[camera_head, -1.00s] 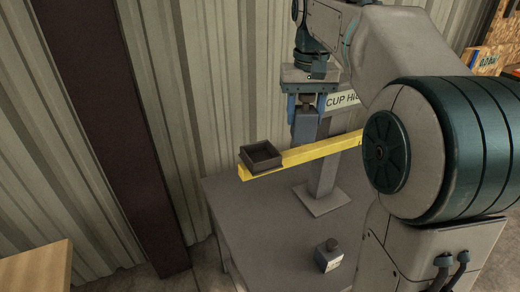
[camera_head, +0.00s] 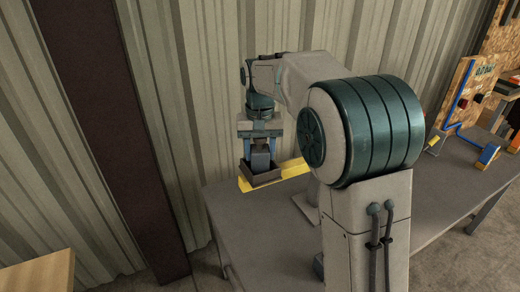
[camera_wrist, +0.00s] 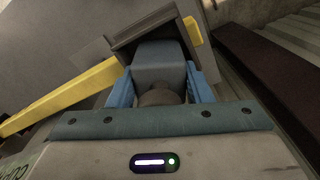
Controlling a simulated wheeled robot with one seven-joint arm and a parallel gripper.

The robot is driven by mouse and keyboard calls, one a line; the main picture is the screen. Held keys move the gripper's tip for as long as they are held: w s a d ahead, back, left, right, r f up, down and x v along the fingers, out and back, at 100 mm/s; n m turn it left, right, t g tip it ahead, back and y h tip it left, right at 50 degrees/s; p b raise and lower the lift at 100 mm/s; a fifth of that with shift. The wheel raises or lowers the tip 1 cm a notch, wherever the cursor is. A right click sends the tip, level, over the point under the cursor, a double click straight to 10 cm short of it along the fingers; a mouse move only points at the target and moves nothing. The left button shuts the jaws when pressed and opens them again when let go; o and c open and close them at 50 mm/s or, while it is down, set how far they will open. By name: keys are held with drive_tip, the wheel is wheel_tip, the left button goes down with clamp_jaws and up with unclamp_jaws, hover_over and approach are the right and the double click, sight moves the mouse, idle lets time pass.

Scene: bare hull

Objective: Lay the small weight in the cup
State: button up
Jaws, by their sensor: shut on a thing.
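My gripper (camera_head: 259,150) is shut on a grey block-shaped weight (camera_head: 260,160) with a round neck, its blue fingers on either side. The weight hangs upright at the dark square cup (camera_head: 264,181) on the left end of the yellow beam (camera_head: 291,170). Its lower end overlaps the cup's opening; I cannot tell whether it touches the floor of the cup. In the wrist view the weight (camera_wrist: 157,62) lies between the fingers (camera_wrist: 162,88), with the cup (camera_wrist: 141,27) just beyond it. The beam (camera_wrist: 75,92) runs off to the left there.
The grey table (camera_head: 256,222) is under the beam. A second weight (camera_head: 318,266) on it is mostly hidden behind my arm. The beam's post is also mostly hidden. A corrugated wall and a dark column (camera_head: 115,130) stand close behind and left. Boards and blue parts (camera_head: 487,154) are at right.

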drive_tip(key=shift+f, duration=0.15)
drive_tip(key=o, duration=1.3)
drive_tip(key=shift+o, duration=0.2)
wheel_tip(320, 180, up, 11)
drive_tip(key=shift+r, duration=0.6)
drive_tip(key=shift+s+d, duration=0.15)
drive_tip(key=shift+s, duration=0.05)
drive_tip(key=s+d+f+t, duration=0.1)
drive_tip(key=s+d+f, duration=0.2)
drive_tip(key=s, duration=0.5)
drive_tip(key=s+d+f+t, duration=0.1)
drive_tip(key=s+d+f, duration=0.3)
drive_tip(key=s, duration=0.5)
drive_tip(key=s+d+f+t, duration=0.1)
drive_tip(key=s+d+f, duration=0.3)
drive_tip(key=s+f, duration=0.2)
drive_tip(key=s, duration=0.2)
drive_tip(key=shift+s+f+t, duration=0.3)
drive_tip(key=shift+s+f, duration=0.05)
drive_tip(key=shift+f, duration=0.05)
